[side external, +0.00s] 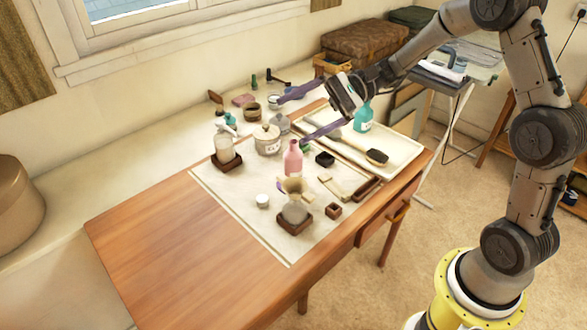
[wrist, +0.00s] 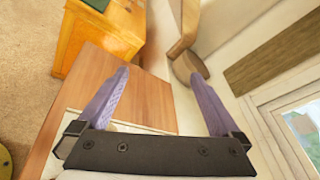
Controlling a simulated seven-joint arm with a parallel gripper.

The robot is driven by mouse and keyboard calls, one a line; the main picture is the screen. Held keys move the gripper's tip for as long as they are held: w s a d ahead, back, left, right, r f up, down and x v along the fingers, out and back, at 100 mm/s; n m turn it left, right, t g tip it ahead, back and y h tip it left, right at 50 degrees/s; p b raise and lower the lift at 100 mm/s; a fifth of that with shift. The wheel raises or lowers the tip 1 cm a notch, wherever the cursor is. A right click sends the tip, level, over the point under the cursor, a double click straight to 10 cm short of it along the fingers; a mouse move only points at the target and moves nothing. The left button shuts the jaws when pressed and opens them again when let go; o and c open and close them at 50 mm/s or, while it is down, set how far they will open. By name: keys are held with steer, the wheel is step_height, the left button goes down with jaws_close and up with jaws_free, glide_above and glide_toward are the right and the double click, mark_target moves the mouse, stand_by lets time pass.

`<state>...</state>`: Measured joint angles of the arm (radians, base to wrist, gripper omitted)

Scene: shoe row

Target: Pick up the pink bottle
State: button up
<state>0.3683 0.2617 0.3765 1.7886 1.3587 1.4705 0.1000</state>
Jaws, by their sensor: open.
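The pink bottle (side external: 293,160) stands upright on the pale mat (side external: 225,190) near the middle of the cluttered table, in the side external view. My gripper (side external: 291,119) has long purple fingers spread wide apart, with nothing between them. It is above the table; one fingertip appears just above the bottle's top in the picture, though I cannot tell the true gap in depth. In the wrist view, my gripper (wrist: 160,76) is also open and empty, and the pink bottle does not show there.
A glass jar in a wooden holder (side external: 296,212) is in front of the bottle. A lidded pale jar (side external: 267,140) stands behind-left. A tray (side external: 406,155) with a brush (side external: 376,156) and a teal bottle (side external: 363,117) is right. The table's left part (side external: 160,245) is bare.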

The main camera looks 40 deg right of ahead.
steer(key=w+d+f+m+t, duration=0.5)
steer(key=w+d+f+m, duration=0.15)
steer(key=d+f, duration=0.4)
steer(key=m+t+h, duration=0.2)
steer(key=m+t, duration=0.2)
steer(key=m, duration=0.3)
glide_toward(294, 165)
steer(key=shift+w+d+f, duration=0.6)
steer(key=shift+w+d, duration=0.15)
steer(key=shift+d, duration=0.25)
steer(key=shift+w, duration=0.1)
steer(key=x, duration=0.8)
steer(key=shift+f, duration=0.25)
steer(key=shift+f+x, duration=0.2)
steer(key=shift+x, duration=1.1)
steer(key=shift+f+x, duration=0.2)
steer(key=shift+x, duration=1.15)
jaws_close()
steer(key=shift+r, duration=0.15)
